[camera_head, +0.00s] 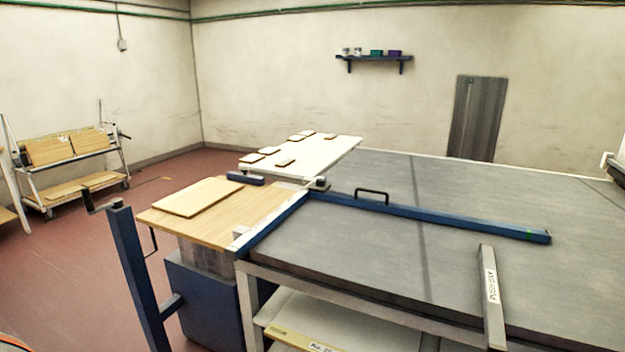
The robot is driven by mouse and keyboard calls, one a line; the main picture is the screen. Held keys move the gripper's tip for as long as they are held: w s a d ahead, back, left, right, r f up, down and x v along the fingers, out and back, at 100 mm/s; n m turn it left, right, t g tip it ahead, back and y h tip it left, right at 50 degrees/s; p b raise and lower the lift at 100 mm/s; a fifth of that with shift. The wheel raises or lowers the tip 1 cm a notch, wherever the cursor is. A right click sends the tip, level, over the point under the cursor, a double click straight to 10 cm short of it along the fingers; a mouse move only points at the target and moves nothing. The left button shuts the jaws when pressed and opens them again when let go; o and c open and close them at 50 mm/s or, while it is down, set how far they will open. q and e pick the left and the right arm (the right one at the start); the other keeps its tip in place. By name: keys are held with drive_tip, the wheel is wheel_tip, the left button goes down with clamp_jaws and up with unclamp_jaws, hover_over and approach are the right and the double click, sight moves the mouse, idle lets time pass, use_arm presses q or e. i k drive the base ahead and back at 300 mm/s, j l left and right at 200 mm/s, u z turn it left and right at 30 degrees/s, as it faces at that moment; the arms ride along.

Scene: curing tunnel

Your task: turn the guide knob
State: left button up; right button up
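A long blue guide bar (450,220) lies across the grey table top (350,250), with a black loop handle (372,191) standing on it. A small dark knob-like block (319,183) sits near the bar's left end, where it meets a shorter blue rail (272,224) along the table's left edge. It looks like the guide knob, but it is too small to tell its shape or how far it is turned. Neither of my grippers shows in the head view, and nothing is touching the knob.
A wooden side table (235,222) holding a board (198,197) adjoins the left edge. A blue post with a crank (130,265) stands in front. A white table (330,152) with several wooden pieces is behind.

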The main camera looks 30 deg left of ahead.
sight(320, 182)
drive_tip(key=j+z, duration=0.25)
drive_tip(key=j, duration=0.75)
drive_tip(key=j+z, duration=0.15)
drive_tip(key=j, duration=0.25)
drive_tip(key=k+j+z, duration=0.15)
drive_tip(key=j, duration=0.2)
drive_tip(key=k+j+z, duration=0.15)
drive_tip(key=j, duration=0.25)
drive_tip(key=k+j+z, duration=0.15)
drive_tip(key=j, duration=0.2)
drive_tip(key=j+z, duration=0.15)
drive_tip(key=j, duration=0.2)
drive_tip(key=k, duration=0.05)
